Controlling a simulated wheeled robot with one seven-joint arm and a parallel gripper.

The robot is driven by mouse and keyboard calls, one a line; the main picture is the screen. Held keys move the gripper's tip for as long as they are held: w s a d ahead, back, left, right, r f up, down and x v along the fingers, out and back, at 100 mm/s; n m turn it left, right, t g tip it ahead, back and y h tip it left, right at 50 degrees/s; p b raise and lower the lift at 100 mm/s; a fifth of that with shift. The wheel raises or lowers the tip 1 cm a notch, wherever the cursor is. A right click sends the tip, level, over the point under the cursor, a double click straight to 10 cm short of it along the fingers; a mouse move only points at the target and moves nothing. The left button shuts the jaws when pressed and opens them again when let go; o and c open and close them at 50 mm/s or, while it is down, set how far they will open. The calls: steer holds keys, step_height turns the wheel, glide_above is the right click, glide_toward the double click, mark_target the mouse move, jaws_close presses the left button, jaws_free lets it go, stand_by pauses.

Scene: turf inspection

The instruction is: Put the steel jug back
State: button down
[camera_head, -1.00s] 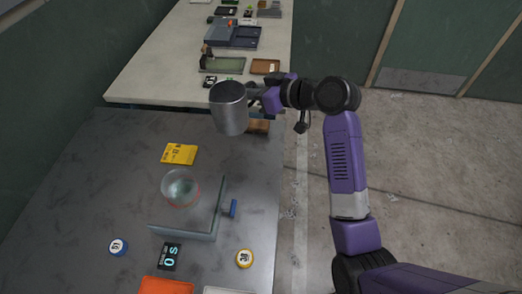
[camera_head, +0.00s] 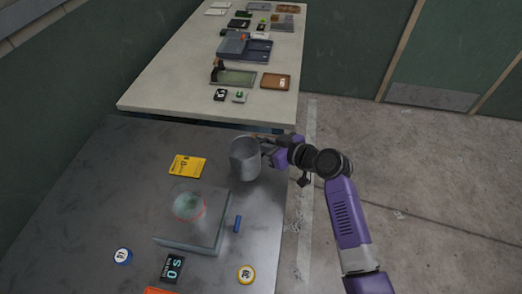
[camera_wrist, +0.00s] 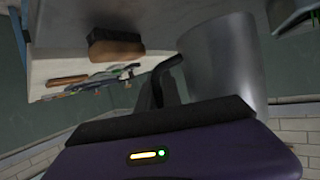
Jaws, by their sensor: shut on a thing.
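The steel jug (camera_head: 245,160) is a plain grey metal cup, roughly upright near the far right part of the dark metal table (camera_head: 110,190). My gripper (camera_head: 268,149) comes from the right and is shut on the jug's dark handle. In the wrist view the jug (camera_wrist: 228,62) fills the upper right, and its handle (camera_wrist: 170,68) runs between the fingers of my gripper (camera_wrist: 165,95). I cannot tell whether the jug's base touches the table; its lower edge is close to the tabletop.
A yellow packet (camera_head: 188,166) lies left of the jug. Nearer is a pale slab (camera_head: 212,232) bearing a glass vessel (camera_head: 188,206), with a blue piece (camera_head: 237,224) beside it. A brown block (camera_wrist: 115,48) shows in the wrist view. A cream table (camera_head: 165,90) with trays stands beyond.

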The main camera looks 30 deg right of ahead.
steer(key=shift+f, duration=2.2)
steer(key=shift+f, duration=0.15)
steer(key=c, duration=1.5)
jaws_free()
steer(key=shift+s+d+r, duration=0.2)
steer(key=shift+s, duration=0.1)
steer(key=b+v, duration=0.1)
steer(key=v, duration=1)
steer(key=shift+s+r+b, duration=0.1)
steer(key=shift+b, duration=0.25)
